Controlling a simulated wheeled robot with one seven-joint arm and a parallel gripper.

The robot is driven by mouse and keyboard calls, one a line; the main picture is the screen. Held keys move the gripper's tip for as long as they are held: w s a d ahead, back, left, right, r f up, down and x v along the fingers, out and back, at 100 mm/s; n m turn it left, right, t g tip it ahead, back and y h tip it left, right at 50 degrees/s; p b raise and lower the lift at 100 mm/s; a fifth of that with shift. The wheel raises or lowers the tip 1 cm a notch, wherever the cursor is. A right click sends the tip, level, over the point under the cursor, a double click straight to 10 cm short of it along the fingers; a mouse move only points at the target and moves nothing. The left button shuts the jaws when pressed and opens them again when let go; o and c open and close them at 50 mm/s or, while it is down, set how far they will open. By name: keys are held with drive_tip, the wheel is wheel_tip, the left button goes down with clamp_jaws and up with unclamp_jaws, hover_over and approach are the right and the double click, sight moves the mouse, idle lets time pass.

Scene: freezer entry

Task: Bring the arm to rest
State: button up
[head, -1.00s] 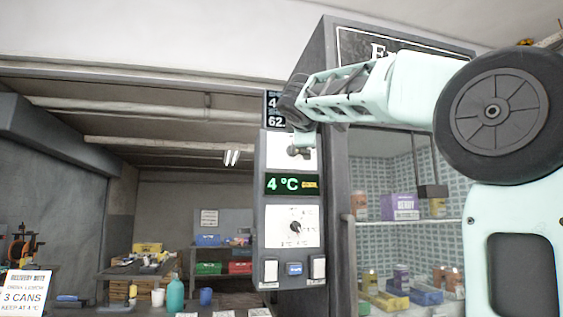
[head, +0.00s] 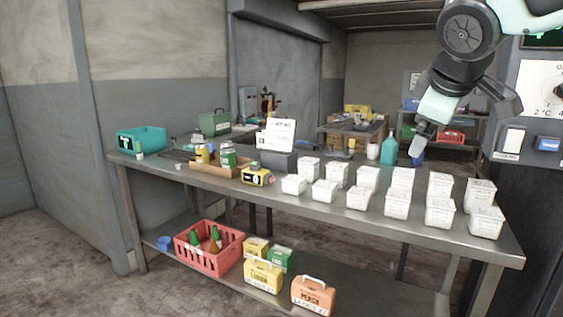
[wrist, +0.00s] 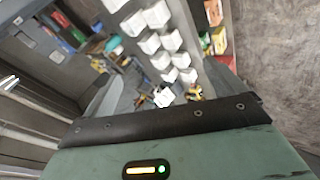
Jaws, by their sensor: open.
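My arm reaches in from the top right of the head view, folded at a dark round joint. My gripper (head: 420,142) hangs below it, pale green with a grey tip, pointing down and left. It is in the air in front of the control panel and above the right part of the steel table (head: 455,232). In the wrist view my gripper (wrist: 163,88) shows grey fingers spread apart beyond a dark bar, with nothing seen held between them. The head view does not show the gap between the fingers clearly.
Several white tubs (head: 398,203) stand on the table's right half. A yellow device (head: 257,177), a cardboard tray (head: 222,168) and a sign (head: 281,135) are further left. A red crate (head: 208,245) and boxes sit on the lower shelf. The panel (head: 540,105) is close at right.

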drive_tip(key=s+a+f+g+y+p, duration=0.1)
drive_tip(key=s+a+f+g+y, duration=0.25)
drive_tip(key=s+a+f, duration=0.85)
drive_tip(key=s+a+f+g, duration=0.1)
drive_tip(key=s+f+g, duration=0.1)
drive_tip(key=s+f, duration=0.3)
drive_tip(key=s+a+f+m+g+p, duration=0.1)
drive_tip(key=s+a+f+g, duration=0.1)
drive_tip(key=s+f, duration=0.4)
drive_tip(key=s+g, duration=0.1)
drive_tip(key=s, duration=0.4)
drive_tip(key=shift+m, duration=0.3)
